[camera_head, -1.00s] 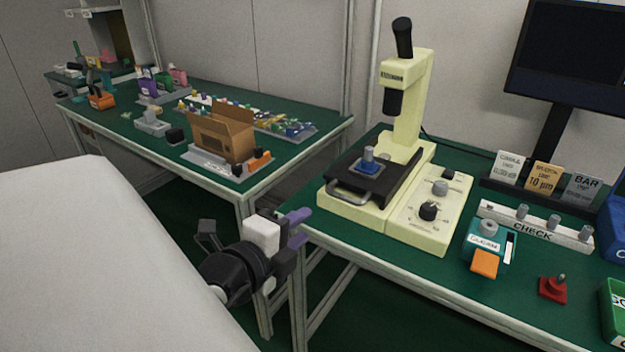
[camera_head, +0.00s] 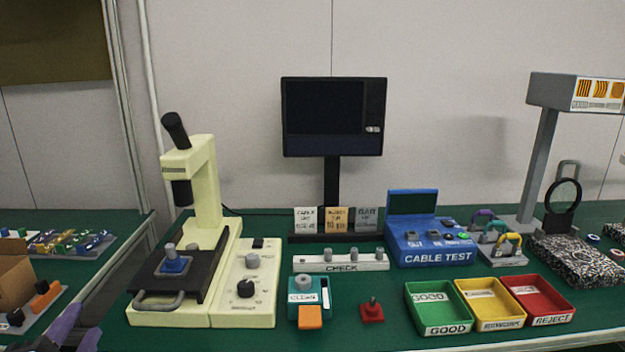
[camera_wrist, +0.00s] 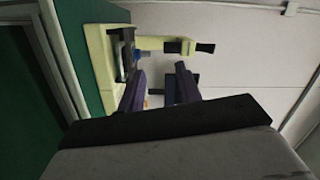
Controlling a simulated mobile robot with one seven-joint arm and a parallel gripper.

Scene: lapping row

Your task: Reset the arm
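My gripper (camera_head: 80,334) shows at the bottom left corner of the head view, with only its purple fingertips and a bit of dark body in the picture. In the wrist view my gripper (camera_wrist: 160,88) has its two dark purple fingers apart, with nothing held between them. The cream microscope (camera_head: 205,185) stands on the green bench to the right of the gripper in the head view. It shows sideways beyond the fingers in the wrist view (camera_wrist: 100,60). Most of my arm is out of view.
The bench holds a CHECK rack (camera_head: 340,263), a teal box (camera_head: 308,291), a blue cable tester (camera_head: 428,240), green (camera_head: 411,294), yellow (camera_head: 464,296) and red (camera_head: 510,291) trays, and a monitor (camera_head: 332,118). A cardboard box (camera_head: 14,282) sits on the left bench.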

